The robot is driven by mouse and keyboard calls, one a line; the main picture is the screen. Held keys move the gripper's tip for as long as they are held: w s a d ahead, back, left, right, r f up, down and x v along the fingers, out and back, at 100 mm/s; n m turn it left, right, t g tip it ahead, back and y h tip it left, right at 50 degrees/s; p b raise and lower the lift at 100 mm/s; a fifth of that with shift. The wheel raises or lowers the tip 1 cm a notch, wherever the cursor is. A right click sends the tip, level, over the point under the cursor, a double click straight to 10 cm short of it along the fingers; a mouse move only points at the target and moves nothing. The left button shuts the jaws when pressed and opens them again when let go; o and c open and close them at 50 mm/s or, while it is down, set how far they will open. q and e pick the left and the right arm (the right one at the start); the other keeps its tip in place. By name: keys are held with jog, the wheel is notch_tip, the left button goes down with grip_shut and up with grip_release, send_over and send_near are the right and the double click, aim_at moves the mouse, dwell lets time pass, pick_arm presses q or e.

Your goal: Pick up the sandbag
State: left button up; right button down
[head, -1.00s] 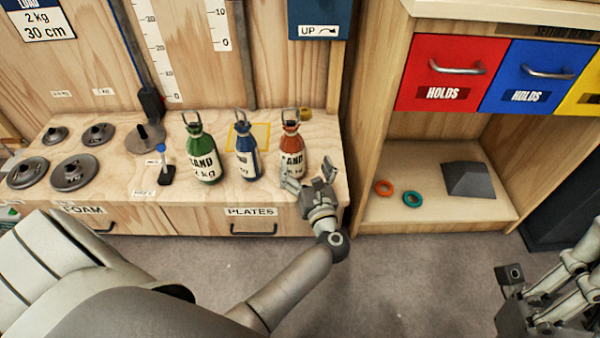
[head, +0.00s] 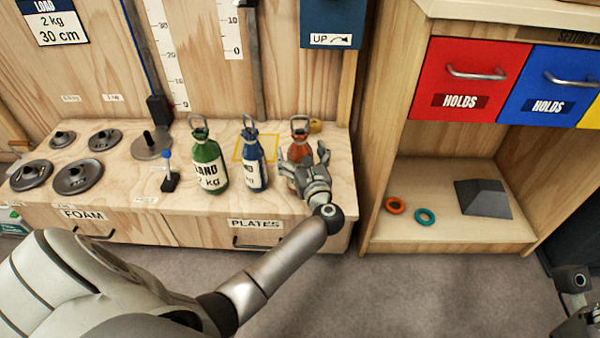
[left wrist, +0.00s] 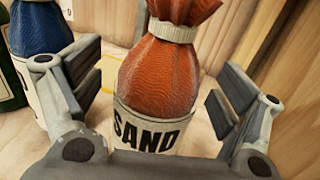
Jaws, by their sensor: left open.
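Three sandbags stand upright in a row on the wooden bench: a green one (head: 208,163), a blue one (head: 252,162) and an orange-red one (head: 300,137), each with a metal loop on top. The orange one shows large in the left wrist view (left wrist: 160,75), with a white collar and a white SAND label. My left gripper (head: 309,160) is open in front of the orange bag, its fingers on either side of it with visible gaps. In the head view the gripper hides most of the bag's lower body. My right gripper (head: 574,290) is only partly seen at the right edge.
Dark weight plates (head: 78,177) lie on the bench's left part, with a small blue-topped stand (head: 168,170) near the green bag. The blue bag stands close to the left of the orange one. The cabinet shelf (head: 445,232) holds two rings and a dark wedge.

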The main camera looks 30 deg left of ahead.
pick_arm(q)
jog(key=shift+w+a, duration=0.25)
jog(key=shift+c, duration=0.5)
jog(key=c, duration=1.9)
jog(key=shift+r, duration=0.3)
grip_shut()
